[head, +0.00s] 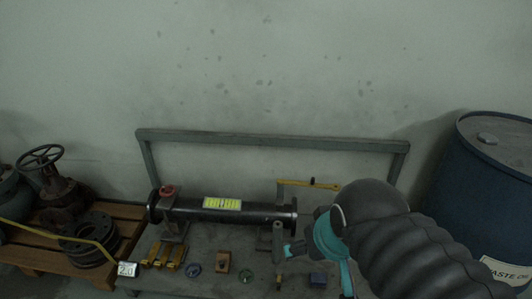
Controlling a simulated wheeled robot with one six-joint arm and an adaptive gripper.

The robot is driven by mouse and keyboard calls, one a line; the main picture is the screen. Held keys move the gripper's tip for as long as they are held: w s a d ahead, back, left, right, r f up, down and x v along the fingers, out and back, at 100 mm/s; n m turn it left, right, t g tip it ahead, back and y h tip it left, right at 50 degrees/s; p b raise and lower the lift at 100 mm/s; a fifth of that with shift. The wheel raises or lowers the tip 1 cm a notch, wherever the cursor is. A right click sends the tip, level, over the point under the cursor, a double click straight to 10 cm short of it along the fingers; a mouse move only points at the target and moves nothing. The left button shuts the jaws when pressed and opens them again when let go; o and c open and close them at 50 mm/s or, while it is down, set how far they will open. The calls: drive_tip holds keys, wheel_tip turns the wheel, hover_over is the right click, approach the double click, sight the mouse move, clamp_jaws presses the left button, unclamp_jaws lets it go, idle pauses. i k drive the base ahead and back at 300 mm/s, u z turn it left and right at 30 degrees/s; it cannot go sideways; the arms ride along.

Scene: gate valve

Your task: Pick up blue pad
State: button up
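A small dark blue block (318,279), which looks like the blue pad, lies on the grey bench top near its front right. My arm comes in from the right, and its teal and grey end, my gripper (281,248), is above the bench, up and to the left of the blue block in the picture. It appears apart from the block. The fingers are small and dim, so I cannot tell whether they are open or shut. Nothing is clearly seen held.
A dark flanged pipe (232,211) lies along the bench (262,260). Yellow blocks (168,256), a round dial-like item (193,270) and a tan block (223,262) lie in front. A blue drum (487,190) stands right; a pallet (60,255) with a valve stands left.

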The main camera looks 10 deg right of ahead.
sight(317, 280)
drive_tip(key=u, duration=2.25)
drive_tip(key=k, duration=1.25)
drive_tip(key=z, duration=1.7)
drive_tip(key=i, duration=0.5)
drive_tip(key=u, duration=0.05)
